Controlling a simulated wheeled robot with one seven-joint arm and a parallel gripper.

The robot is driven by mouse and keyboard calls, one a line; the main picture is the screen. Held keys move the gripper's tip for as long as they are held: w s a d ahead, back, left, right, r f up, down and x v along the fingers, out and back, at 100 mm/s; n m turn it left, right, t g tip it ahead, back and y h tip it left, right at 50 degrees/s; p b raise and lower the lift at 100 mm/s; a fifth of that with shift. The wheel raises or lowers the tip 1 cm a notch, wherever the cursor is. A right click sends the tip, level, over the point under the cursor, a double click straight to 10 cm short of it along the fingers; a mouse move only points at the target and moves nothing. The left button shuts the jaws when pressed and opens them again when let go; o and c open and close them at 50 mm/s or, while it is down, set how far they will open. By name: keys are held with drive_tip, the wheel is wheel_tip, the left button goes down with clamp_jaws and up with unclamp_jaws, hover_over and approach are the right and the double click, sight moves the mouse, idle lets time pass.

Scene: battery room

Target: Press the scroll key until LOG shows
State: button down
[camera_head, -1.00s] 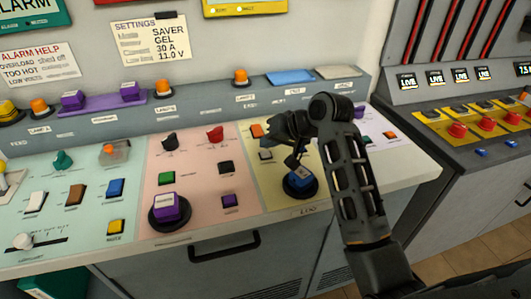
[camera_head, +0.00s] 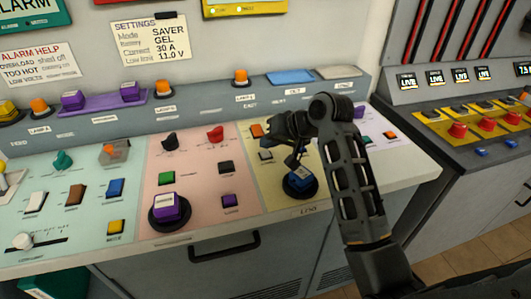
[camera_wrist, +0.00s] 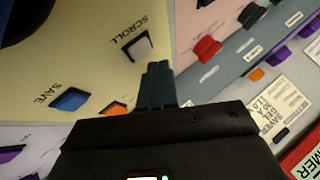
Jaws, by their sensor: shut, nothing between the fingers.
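The scroll key is a pale grey square key (camera_wrist: 137,45) on the cream-yellow panel in the wrist view, with the word SCROLL printed beside it. In the head view it appears to be the grey key (camera_head: 265,156) below an orange key. My gripper (camera_wrist: 158,72) is shut and empty, its tips close to the scroll key in the wrist view; I cannot tell whether they touch it. In the head view my gripper (camera_head: 293,164) hangs over the yellow panel and hides part of it. I cannot make out a screen reading LOG.
A blue SAVE key (camera_wrist: 70,100) and an orange key (camera_wrist: 115,108) sit near my fingers. A large blue button on a black round base (camera_head: 302,183) stands just below my gripper. The pink panel (camera_head: 190,185) to the left carries several keys and knobs.

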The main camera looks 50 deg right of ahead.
sight(269, 154)
drive_tip(key=shift+f, duration=0.15)
drive_tip(key=shift+f, duration=0.25)
drive_tip(key=shift+f, duration=0.5)
idle(0.7)
idle(0.3)
drive_tip(key=shift+r+p, duration=0.95)
drive_tip(key=shift+p, duration=0.15)
wheel_tip(269, 154, up, 3)
drive_tip(key=p, duration=0.3)
drive_tip(key=shift+r, duration=1)
